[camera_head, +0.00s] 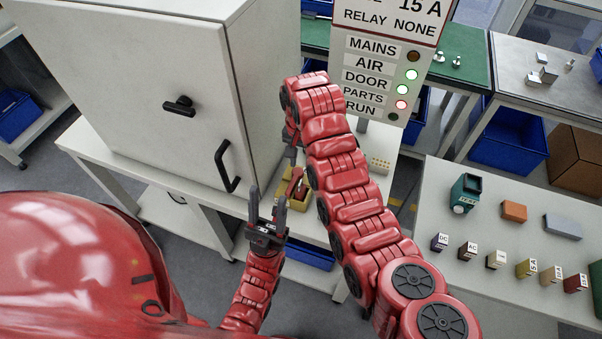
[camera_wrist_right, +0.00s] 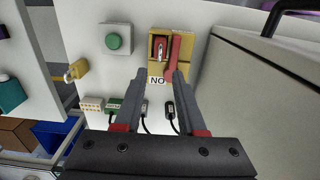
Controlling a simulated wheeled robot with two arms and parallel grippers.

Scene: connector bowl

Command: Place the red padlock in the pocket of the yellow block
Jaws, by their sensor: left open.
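The yellow block (camera_wrist_right: 186,48) stands on the white bench, at the top middle of the right wrist view. It also shows in the head view (camera_head: 307,203), partly behind the arms. The red padlock (camera_wrist_right: 160,46), with a silvery shackle, appears within the block's left recess; how deep it sits I cannot tell. A red upright bar (camera_wrist_right: 175,55) is beside it. My right gripper (camera_wrist_right: 159,72) is open, its fingertips apart at the block's near edge, with nothing clearly between them. My left gripper (camera_head: 267,199) is open and empty, left of the block in the head view.
A yellow padlock (camera_wrist_right: 77,71) and a green button (camera_wrist_right: 115,39) are left of the block. Small connectors with black cables (camera_wrist_right: 171,115) lie near my right fingers. A grey cabinet (camera_wrist_right: 262,75) rises close on the right. A side table (camera_head: 480,230) holds several small blocks.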

